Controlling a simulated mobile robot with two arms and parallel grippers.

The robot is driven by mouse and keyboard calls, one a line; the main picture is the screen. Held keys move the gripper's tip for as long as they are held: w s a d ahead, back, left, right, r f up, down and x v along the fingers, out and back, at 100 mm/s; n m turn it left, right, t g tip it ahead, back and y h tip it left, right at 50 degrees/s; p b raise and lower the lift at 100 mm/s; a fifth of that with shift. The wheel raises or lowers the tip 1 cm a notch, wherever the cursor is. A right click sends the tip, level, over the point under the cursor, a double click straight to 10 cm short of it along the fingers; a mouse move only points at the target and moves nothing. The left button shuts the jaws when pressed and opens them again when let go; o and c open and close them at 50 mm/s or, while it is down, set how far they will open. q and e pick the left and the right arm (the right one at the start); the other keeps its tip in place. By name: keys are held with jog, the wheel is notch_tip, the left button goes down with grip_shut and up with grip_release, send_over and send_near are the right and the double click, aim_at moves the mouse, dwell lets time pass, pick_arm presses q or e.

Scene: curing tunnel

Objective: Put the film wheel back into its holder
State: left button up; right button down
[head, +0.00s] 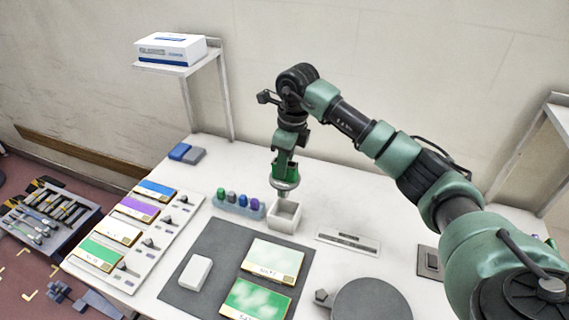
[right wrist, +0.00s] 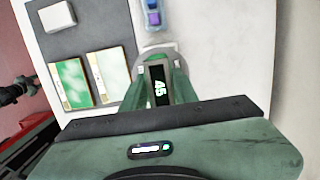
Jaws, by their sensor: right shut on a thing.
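My right gripper (head: 285,172) points down over the white table and is shut on the film wheel (head: 286,185), a grey round piece at its fingertips. In the right wrist view the wheel (right wrist: 157,53) shows as a grey arc behind a dark part with green marking, between the fingers. A small white open-topped box (head: 286,217), which looks like the holder, stands directly below the gripper. The wheel is just above or at the box's rim; I cannot tell if they touch. The box is not clearly visible in the right wrist view.
A blue rack (head: 240,211) with several coloured pieces stands just left of the box. A dark mat (head: 222,251) with panels and a white block (head: 195,272) lies in front. A flat grey gauge (head: 347,243) lies to the right.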

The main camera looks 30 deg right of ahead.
jog(key=shift+f+b, duration=4.15)
jog(key=shift+f, duration=1.75)
jog(key=c, duration=1)
grip_release()
jog(key=o, duration=0.4)
